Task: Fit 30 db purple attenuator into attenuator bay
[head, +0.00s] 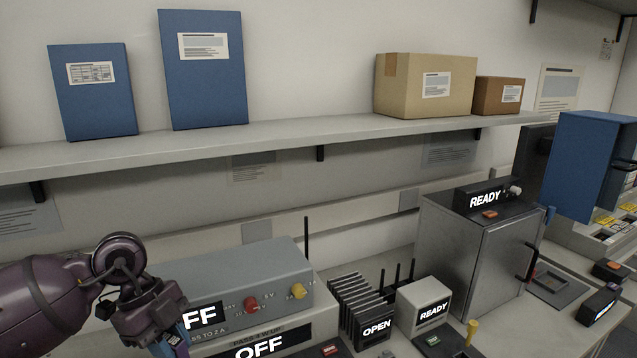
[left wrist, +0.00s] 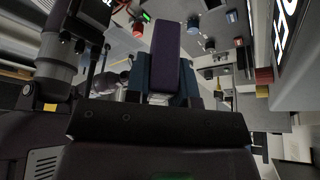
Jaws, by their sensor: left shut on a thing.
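My left gripper (head: 178,345) is low at the left in the head view, in front of the grey power unit, with its fingertips partly cut off by the bottom edge. In the left wrist view the gripper (left wrist: 168,85) is shut on a purple block (left wrist: 172,45), held between two blue finger pads. I take this block to be the purple attenuator; no 30 dB marking is readable on it. I cannot tell which fixture is the attenuator bay. My right gripper is not in view.
The grey power unit (head: 235,278) has red and yellow knobs. To its right are a black slotted rack (head: 352,305) marked OPEN, a small READY box (head: 418,305) with antennas, and a metal cabinet (head: 485,260) marked READY. A shelf (head: 300,137) with binders and boxes runs above.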

